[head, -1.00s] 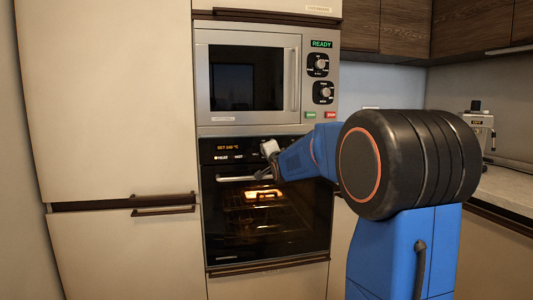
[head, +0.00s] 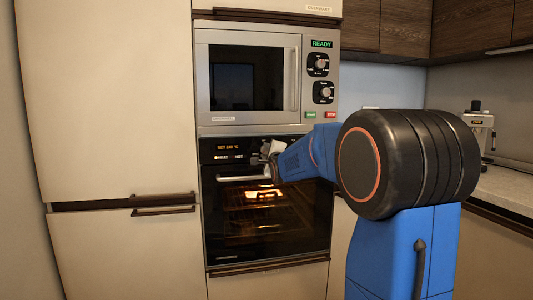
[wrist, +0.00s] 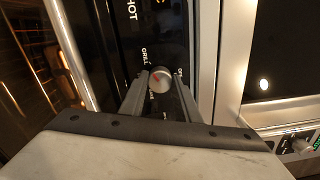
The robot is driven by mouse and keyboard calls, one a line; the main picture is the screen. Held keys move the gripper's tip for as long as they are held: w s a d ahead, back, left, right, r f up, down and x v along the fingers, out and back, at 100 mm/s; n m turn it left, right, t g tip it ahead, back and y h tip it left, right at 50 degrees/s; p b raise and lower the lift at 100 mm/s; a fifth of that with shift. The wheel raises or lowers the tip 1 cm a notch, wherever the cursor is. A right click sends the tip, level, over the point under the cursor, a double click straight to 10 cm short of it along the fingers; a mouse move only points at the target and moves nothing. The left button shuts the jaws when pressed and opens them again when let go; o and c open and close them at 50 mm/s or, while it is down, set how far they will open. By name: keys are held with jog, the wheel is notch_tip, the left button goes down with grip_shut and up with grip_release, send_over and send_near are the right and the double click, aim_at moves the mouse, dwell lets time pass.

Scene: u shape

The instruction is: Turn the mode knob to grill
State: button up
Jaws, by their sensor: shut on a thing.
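The mode knob (wrist: 160,79) is a small round pale knob with a red mark on the oven's black control panel. In the wrist view it sits between the two fingers of my gripper (wrist: 161,90), which is shut on it. The word GRILL (wrist: 145,57) is printed at its upper left and OFF (wrist: 180,73) at its right; other labels are partly hidden by the fingers. The red mark faces left, roughly toward the GRILL side. In the head view my gripper (head: 270,157) is at the oven panel and hides the knob.
The oven (head: 265,215) is lit inside, with a bar handle (head: 235,178) just below the panel. Its display reads SET 240 °C. A microwave (head: 245,78) with two knobs is above. A coffee machine (head: 479,127) stands on the right counter.

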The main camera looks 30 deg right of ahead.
dwell(0.4)
jog(key=o, duration=1)
jog(key=shift+o, duration=0.2)
jog(key=shift+s, duration=0.1)
jog(key=v, duration=1.7)
jog(key=shift+s, duration=0.1)
jog(key=s+a+f+n+g+y, duration=0.1)
jog(key=s+a+f+n+g, duration=0.3)
jog(key=s, duration=0.7)
jog(key=s+a+f+n+g+y, duration=0.2)
jog(key=s+a+f+n+g, duration=0.2)
jog(key=s+a+f+n, duration=0.3)
jog(key=s+a+f+n+g+y, duration=0.1)
jog(key=s+a+f+n+g, duration=0.4)
jog(key=s+f+n, duration=0.8)
jog(key=s+a+f, duration=0.1)
jog(key=s+f, duration=0.2)
jog(key=s, duration=0.1)
jog(key=shift+a+f+y, duration=0.25)
jog(key=shift+a+y, duration=0.1)
jog(key=shift+y, duration=0.05)
